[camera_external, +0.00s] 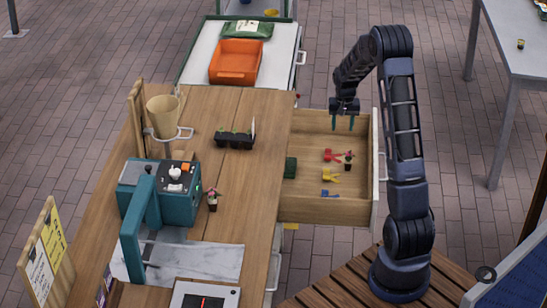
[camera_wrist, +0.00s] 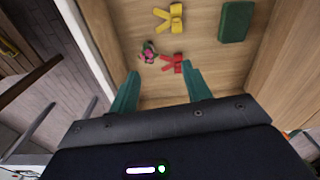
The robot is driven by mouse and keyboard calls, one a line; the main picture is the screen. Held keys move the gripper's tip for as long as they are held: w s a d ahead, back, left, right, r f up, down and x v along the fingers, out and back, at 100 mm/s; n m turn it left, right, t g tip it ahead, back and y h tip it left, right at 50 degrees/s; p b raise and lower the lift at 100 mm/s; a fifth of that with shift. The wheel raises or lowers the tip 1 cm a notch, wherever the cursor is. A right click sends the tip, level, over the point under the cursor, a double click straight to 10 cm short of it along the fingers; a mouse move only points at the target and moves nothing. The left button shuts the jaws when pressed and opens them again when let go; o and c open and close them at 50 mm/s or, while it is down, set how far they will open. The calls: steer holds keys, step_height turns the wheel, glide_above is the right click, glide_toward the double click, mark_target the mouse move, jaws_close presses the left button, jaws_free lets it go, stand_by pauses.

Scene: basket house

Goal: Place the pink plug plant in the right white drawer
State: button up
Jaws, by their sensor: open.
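The open wooden drawer (camera_external: 318,210) with a white front extends from the right side of the workbench. A small potted plant with pink-red flowers (camera_external: 348,160) stands inside it near the front; it also shows in the wrist view (camera_wrist: 148,53). Another small potted plant with a pinkish flower (camera_external: 213,199) stands on the benchtop beside the teal machine. My gripper (camera_external: 343,122) is above the far part of the drawer, fingers pointing down, open and empty. In the wrist view its teal fingers (camera_wrist: 160,86) are apart, with the drawer plant beyond them.
The drawer also holds a red tool (camera_external: 331,155), a yellow tool (camera_external: 330,177), a blue tool (camera_external: 329,193) and a green box (camera_external: 290,168). A black seedling tray (camera_external: 234,140) and teal machine (camera_external: 160,195) stand on the bench. An orange crate (camera_external: 236,62) is behind.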

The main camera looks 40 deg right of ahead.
steer(key=s+a+r+n+t, duration=0.1)
steer(key=s+a+r+n, duration=0.1)
steer(key=s+a+r, duration=0.7)
steer(key=s+a+r+n+t, duration=0.15)
steer(key=s+a+r, duration=0.35)
steer(key=a+r, duration=0.6)
steer(key=s+a+r+n, duration=0.1)
steer(key=s+a+r, duration=0.1)
steer(key=s, duration=0.5)
steer(key=s+a+r+n+t, duration=0.1)
steer(key=s+a+n, duration=0.1)
steer(key=s+a, duration=0.2)
steer(key=s+a+r+n, duration=0.1)
steer(key=s+a, duration=0.3)
steer(key=s, duration=0.7)
steer(key=shift+r, duration=0.8)
